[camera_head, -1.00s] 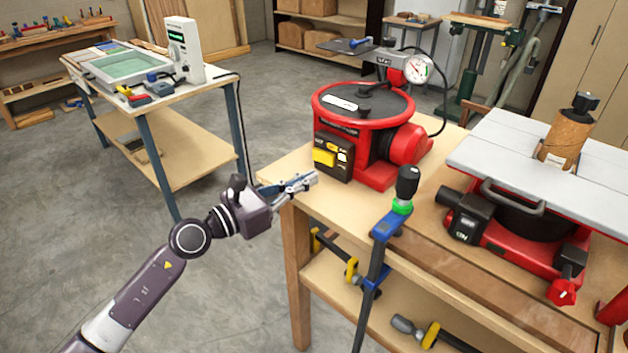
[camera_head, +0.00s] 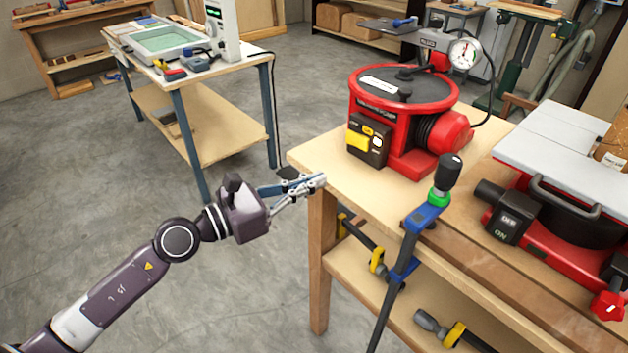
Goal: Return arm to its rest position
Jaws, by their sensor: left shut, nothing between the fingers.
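My left arm comes in from the lower left. My left gripper (camera_head: 318,183) is shut and empty, its fingertips showing over the left corner of the wooden workbench (camera_head: 318,152). Whether the fingers touch the bench edge, I cannot tell. My right arm and gripper are not in view.
On the bench stand a red machine with a gauge (camera_head: 405,100) and a red machine with a grey table (camera_head: 560,150). A blue bar clamp (camera_head: 422,216) grips the front edge. A side table (camera_head: 200,70) stands behind. The floor at left is clear.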

